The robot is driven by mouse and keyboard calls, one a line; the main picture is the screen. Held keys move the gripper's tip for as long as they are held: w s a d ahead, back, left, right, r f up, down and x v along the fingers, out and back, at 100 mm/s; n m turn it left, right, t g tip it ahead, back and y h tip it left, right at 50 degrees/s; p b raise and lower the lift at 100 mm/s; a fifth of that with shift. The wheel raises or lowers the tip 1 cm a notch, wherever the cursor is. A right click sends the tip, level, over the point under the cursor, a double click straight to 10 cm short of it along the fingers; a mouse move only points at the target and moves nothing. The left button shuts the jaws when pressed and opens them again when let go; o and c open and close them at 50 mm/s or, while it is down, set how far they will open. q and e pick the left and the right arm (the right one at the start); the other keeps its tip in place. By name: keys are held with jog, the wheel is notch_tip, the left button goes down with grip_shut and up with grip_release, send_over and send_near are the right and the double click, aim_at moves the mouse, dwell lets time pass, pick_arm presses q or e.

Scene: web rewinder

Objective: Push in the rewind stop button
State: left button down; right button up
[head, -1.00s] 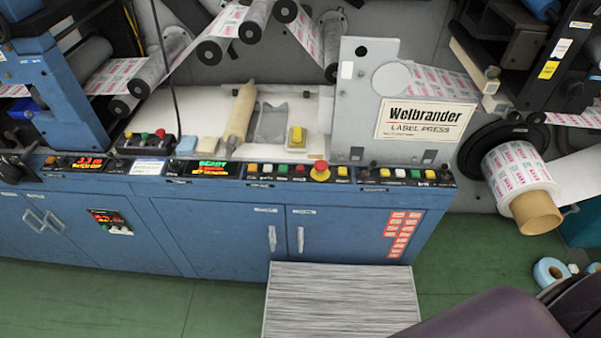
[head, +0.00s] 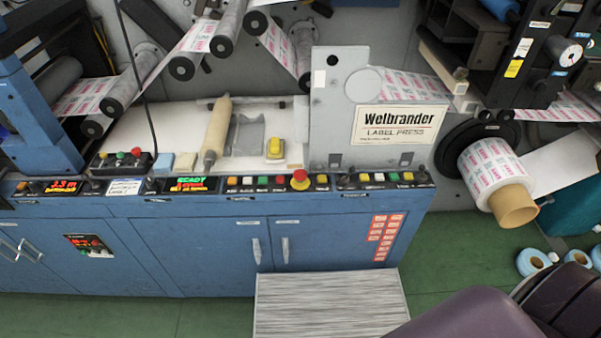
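The rewind stop button cannot be told apart, as the labels are too small to read. A large red mushroom button (head: 299,178) on a yellow base stands on the console's front strip. To its left is a row of small coloured buttons, including a red one (head: 280,181). Neither of my grippers is in view, and nothing touches the buttons.
The blue cabinet (head: 210,250) runs below the console, with a grey striped mat (head: 325,305) before it. A printed label roll (head: 490,170) sticks out at the right. Blue-and-white rolls (head: 532,262) lie on the green floor at lower right. A cable hangs at left.

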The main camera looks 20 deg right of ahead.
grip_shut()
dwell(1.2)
